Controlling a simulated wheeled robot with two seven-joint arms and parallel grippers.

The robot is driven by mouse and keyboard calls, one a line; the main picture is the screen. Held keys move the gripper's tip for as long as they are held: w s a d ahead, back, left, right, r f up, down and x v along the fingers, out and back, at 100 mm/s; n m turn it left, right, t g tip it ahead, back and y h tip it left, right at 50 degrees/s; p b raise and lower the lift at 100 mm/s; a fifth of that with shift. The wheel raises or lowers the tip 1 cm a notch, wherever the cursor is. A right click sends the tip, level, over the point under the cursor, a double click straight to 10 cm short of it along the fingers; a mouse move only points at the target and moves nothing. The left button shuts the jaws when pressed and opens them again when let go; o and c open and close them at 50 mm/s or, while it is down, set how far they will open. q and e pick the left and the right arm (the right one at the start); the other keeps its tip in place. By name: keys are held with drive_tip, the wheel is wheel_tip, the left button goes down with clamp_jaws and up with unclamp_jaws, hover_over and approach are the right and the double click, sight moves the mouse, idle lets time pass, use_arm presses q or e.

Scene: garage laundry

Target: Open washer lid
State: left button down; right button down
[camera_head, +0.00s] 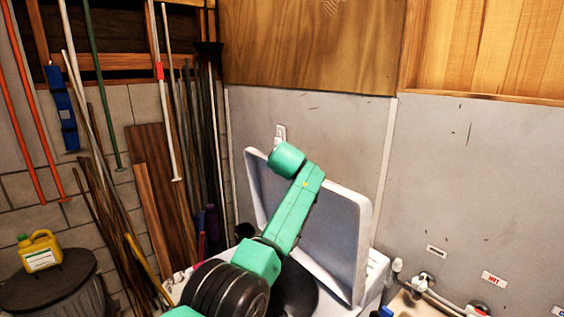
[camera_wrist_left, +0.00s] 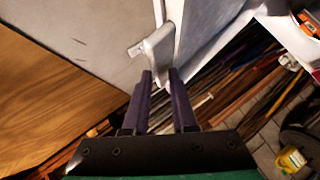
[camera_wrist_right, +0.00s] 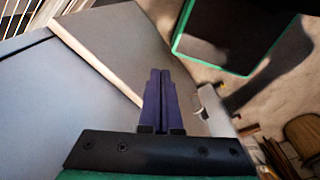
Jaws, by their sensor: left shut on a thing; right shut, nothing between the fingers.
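The washer lid (camera_head: 335,240), a grey panel with a white rim, stands raised and steeply tilted near the wall. The white washer body (camera_head: 376,270) shows only in part; my green and black arm covers much of it and of the lid. My left gripper is hidden in the head view. In the left wrist view its purple fingers (camera_wrist_left: 160,73) are slightly apart at the pale lid rim (camera_wrist_left: 200,22); the exact contact is hard to see. My right gripper (camera_wrist_right: 160,73) is shut and empty, beside a grey surface.
Poles and boards (camera_head: 165,190) lean at the left. A yellow jug (camera_head: 40,250) stands on a dark bin (camera_head: 50,285). Pipes and a valve (camera_head: 425,283) are on the wall to the right.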

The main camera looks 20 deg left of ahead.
use_arm(q)
drive_tip(key=shift+f, duration=0.25)
drive_tip(key=c, duration=0.9)
unclamp_jaws()
drive_tip(key=shift+w+d, duration=0.1)
drive_tip(key=shift+w, duration=0.1)
use_arm(e)
drive_tip(key=shift+a, duration=0.35)
drive_tip(key=shift+f, duration=0.1)
use_arm(q)
drive_tip(key=b+v, duration=1)
drive_tip(key=v, duration=0.4)
drive_tip(key=shift+s+r, duration=0.1)
drive_tip(key=shift+s, duration=0.15)
use_arm(e)
wheel_tip(320, 180, down, 10)
drive_tip(key=shift+d, duration=0.2)
drive_tip(key=shift+w, duration=0.1)
